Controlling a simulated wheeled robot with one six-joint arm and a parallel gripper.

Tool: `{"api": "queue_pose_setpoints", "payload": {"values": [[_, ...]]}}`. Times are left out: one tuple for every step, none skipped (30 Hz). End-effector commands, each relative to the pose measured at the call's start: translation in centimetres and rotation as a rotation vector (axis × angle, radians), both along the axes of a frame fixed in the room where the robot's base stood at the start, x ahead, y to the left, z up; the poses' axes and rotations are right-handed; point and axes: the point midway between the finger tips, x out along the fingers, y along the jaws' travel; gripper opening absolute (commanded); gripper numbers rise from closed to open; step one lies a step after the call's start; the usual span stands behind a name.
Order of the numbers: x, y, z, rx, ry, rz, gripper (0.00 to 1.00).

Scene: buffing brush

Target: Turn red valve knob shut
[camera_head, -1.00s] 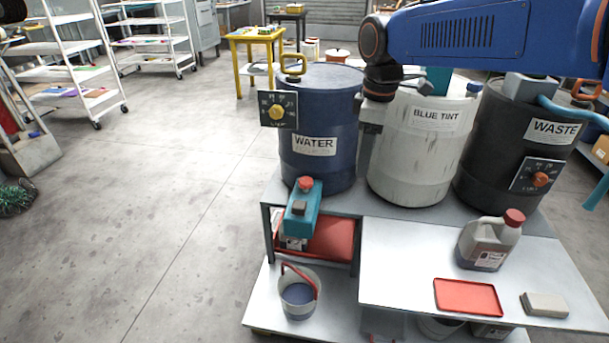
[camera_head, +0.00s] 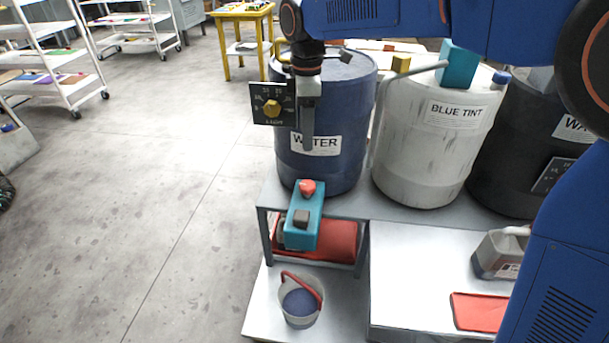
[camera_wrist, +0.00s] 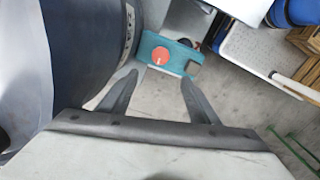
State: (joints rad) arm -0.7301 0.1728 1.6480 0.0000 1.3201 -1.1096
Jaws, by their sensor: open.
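The red valve knob (camera_head: 307,187) sits on top of a teal valve body (camera_head: 303,222) in front of the blue WATER drum (camera_head: 335,110). In the wrist view the red knob (camera_wrist: 161,56) is a round red disc with a short pale mark, on the teal body (camera_wrist: 180,52). My gripper (camera_head: 307,140) points down in front of the WATER drum, above the knob and apart from it. In the wrist view my gripper's two fingers (camera_wrist: 155,88) are spread with nothing between them, and the knob shows beyond their tips.
A yellow dial on a black panel (camera_head: 272,104) is left of my gripper. The white BLUE TINT drum (camera_head: 425,150) stands to the right. A bucket with a red handle (camera_head: 300,302) sits on the lower shelf, and a red tray (camera_head: 480,311) lies at right.

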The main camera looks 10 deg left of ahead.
Motion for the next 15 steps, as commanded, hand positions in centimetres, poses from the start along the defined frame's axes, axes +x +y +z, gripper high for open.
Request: {"api": "queue_pose_setpoints", "payload": {"values": [[0.0, 0.0, -0.6, -0.001, 0.002, 0.000, 0.55], [0.0, 0.0, -1.0, -0.002, 0.003, -0.001, 0.55], [0.0, -0.1, -1.6, -0.002, 0.003, -0.001, 0.55], [0.0, -0.1, -2.1, -0.002, 0.003, -0.001, 0.55], [-0.1, -0.1, -2.6, -0.003, 0.002, -0.001, 0.55], [0.0, -0.1, -3.3, -0.003, 0.003, -0.001, 0.55], [0.0, -0.1, -3.9, -0.003, 0.002, -0.001, 0.55], [0.0, -0.1, -4.4, -0.003, 0.003, -0.001, 0.55], [0.0, -0.1, -5.1, -0.003, 0.003, -0.001, 0.55], [0.0, -0.1, -5.6, -0.002, 0.003, -0.001, 0.55], [0.0, -0.1, -6.2, -0.003, 0.003, -0.002, 0.55], [0.0, -0.1, -6.9, -0.003, 0.002, -0.002, 0.55], [0.0, -0.1, -7.4, -0.002, 0.003, -0.002, 0.55], [0.0, -0.1, -7.9, -0.003, 0.002, -0.002, 0.55], [-0.1, -0.1, -8.6, -0.003, 0.002, -0.002, 0.55]]}}
